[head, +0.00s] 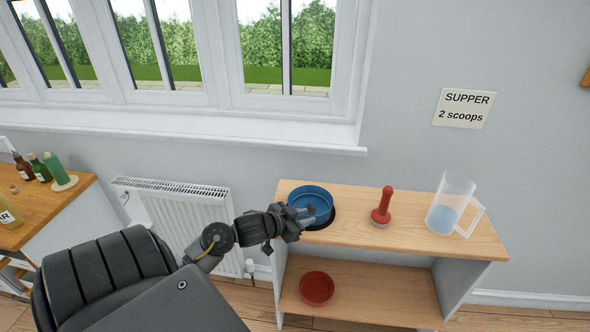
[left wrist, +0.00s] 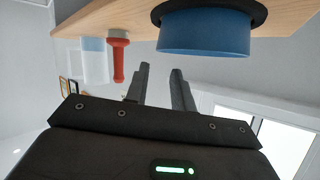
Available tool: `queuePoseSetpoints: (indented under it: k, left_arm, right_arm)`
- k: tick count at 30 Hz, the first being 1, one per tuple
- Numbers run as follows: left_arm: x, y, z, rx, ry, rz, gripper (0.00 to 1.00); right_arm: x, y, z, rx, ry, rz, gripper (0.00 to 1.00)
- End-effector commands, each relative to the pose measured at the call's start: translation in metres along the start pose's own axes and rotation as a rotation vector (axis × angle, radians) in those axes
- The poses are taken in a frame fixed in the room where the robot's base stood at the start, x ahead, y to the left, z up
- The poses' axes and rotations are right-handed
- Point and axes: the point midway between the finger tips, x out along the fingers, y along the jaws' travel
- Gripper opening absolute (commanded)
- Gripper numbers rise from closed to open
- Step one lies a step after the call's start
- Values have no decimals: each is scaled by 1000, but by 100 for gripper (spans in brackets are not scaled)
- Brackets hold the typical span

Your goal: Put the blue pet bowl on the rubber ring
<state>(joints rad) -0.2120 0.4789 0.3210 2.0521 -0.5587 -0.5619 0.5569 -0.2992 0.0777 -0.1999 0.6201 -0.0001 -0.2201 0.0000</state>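The blue pet bowl (head: 311,192) stands upright on the black rubber ring (head: 331,221) at the left end of the shelf unit's top. The ring's dark edge shows at the bowl's front right; my gripper hides part of the front. In the left wrist view, which is upside down, the bowl (left wrist: 205,34) sits against the ring (left wrist: 258,14), which shows on both sides. My left gripper (head: 307,213) is in front of the bowl; in the left wrist view its fingers (left wrist: 159,78) are apart with nothing between them. My right gripper is not in view.
A red-handled tool (head: 383,204) and a clear jug (head: 450,204) with blue contents stand to the right on the wooden top (head: 410,228). A red bowl (head: 317,288) sits on the lower shelf. A radiator (head: 185,215) and a table with bottles are at the left.

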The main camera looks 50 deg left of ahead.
Motion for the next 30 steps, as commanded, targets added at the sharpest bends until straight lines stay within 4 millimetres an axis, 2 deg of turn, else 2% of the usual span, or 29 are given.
queuePoseSetpoints:
  k: [3,9,20,22,23,26,29,30]
  left_arm:
    - [-20,0,1,2,-1,0,25]
    - [-34,0,0,0,1,0,25]
    - [-35,0,0,-1,1,1,25]
    - [-31,6,6,-10,-1,8,25]
    - [-28,11,11,-19,-3,15,25]
    - [-8,43,44,-66,-12,45,25]
    - [20,96,103,-121,-52,74,25]
    - [29,118,137,-136,-94,78,25]
  right_arm:
    - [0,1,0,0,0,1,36]
    - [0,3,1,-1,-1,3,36]
    - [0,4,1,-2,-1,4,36]
    - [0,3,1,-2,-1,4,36]
    - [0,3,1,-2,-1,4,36]
    - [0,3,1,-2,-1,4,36]
    - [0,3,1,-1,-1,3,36]
    - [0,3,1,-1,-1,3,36]
